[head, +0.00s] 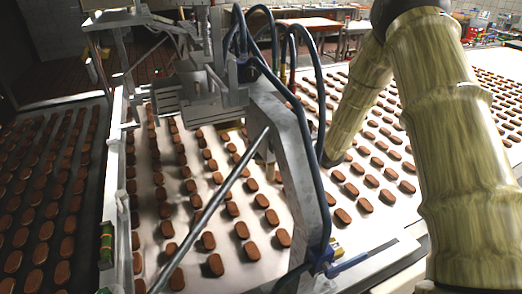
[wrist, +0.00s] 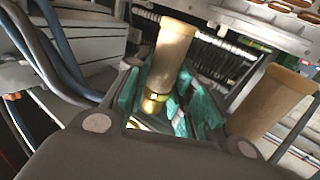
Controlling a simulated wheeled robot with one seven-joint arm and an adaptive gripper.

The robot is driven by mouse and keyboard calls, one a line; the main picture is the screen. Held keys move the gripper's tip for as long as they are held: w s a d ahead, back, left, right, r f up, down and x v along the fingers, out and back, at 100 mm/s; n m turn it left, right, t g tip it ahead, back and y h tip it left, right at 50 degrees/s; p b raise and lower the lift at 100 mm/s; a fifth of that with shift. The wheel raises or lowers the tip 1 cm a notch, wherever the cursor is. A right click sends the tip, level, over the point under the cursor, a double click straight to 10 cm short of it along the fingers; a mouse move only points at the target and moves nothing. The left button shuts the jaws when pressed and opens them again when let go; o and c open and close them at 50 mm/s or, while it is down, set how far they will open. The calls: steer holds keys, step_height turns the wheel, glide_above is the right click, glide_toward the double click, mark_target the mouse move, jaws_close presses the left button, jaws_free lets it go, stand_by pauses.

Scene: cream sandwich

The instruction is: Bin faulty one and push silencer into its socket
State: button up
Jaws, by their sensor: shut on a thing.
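In the wrist view, a tan cylinder with a brass end, which looks like a silencer (wrist: 173,50), stands between the teal finger pads of my gripper (wrist: 158,98). The fingers are shut around its brass end, and the tan body sticks up past them. A second tan cylinder (wrist: 268,100) of similar look stands at the right, apart from the held one. I cannot tell which is faulty, and its lower end is hidden. No empty socket can be made out. In the head view my arm reaches down behind the machine frame, and my gripper is hidden there. No bin is clearly visible.
A grey machine frame (head: 290,165) with blue hoses (head: 322,110) stands over a white conveyor (head: 215,285) carrying rows of chocolate-brown biscuits. A dark conveyor (head: 90,275) runs at the left. In the wrist view, hoses (wrist: 62,45) and grey machine parts crowd my gripper closely.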

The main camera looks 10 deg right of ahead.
steer(key=shift+r, duration=0.2)
steer(key=o, duration=0.9)
steer(key=shift+o, duration=0.2)
steer(key=shift+d, duration=0.1)
steer(key=v, duration=1.2)
